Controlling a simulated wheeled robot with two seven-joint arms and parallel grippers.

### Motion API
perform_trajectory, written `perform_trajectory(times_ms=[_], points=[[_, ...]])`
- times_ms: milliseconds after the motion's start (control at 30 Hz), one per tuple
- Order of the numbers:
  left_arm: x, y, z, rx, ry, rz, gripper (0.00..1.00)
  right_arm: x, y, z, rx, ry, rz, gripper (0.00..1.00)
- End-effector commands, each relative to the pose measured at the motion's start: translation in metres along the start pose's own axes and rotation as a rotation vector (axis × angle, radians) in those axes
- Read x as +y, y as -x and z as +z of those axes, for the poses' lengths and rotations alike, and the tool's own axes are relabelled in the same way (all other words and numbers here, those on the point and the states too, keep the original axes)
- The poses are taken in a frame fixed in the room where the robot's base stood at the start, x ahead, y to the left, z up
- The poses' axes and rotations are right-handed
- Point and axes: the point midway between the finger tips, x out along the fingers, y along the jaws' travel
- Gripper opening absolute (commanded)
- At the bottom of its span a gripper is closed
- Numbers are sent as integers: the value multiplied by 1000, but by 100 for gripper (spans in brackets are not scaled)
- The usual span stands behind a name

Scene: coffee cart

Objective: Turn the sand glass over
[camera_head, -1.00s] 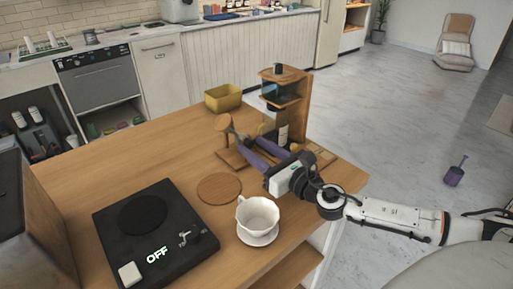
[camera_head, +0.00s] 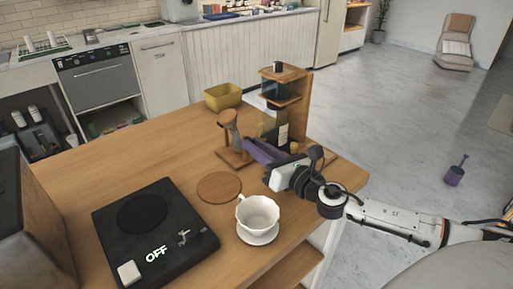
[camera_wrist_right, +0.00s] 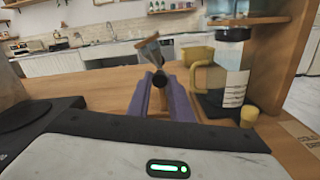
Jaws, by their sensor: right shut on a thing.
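The sand glass (camera_head: 229,120) has a pale wooden end cap and a glass body. It stands over the wooden stand's base, close to upright in the head view; whether its lower end touches is unclear. My right gripper (camera_head: 247,146), with purple fingers, is shut on the sand glass from the right. In the right wrist view the sand glass (camera_wrist_right: 150,48) leans a little left, its upper part rising past the tips of the right gripper (camera_wrist_right: 159,78). Its lower end is partly hidden by the fingers. My left gripper is not in view.
A wooden coffee stand (camera_head: 297,110) with a glass carafe (camera_wrist_right: 232,70) is close behind and right of the gripper. A yellow bin (camera_head: 222,97) stands behind. A round wooden coaster (camera_head: 219,187), white cup (camera_head: 258,213) and black scale (camera_head: 190,236) are nearer. The table's left middle is clear.

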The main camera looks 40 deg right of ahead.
Motion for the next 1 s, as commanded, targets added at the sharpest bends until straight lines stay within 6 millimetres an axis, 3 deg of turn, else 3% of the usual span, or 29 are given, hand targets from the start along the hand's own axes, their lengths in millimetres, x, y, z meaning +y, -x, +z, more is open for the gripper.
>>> perform_trajectory(times_ms=[500,1000], points=[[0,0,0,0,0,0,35,-1,0,1,-2,-308,-1,0],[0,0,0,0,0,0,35,-1,0,1,-2,-355,-1,0]])
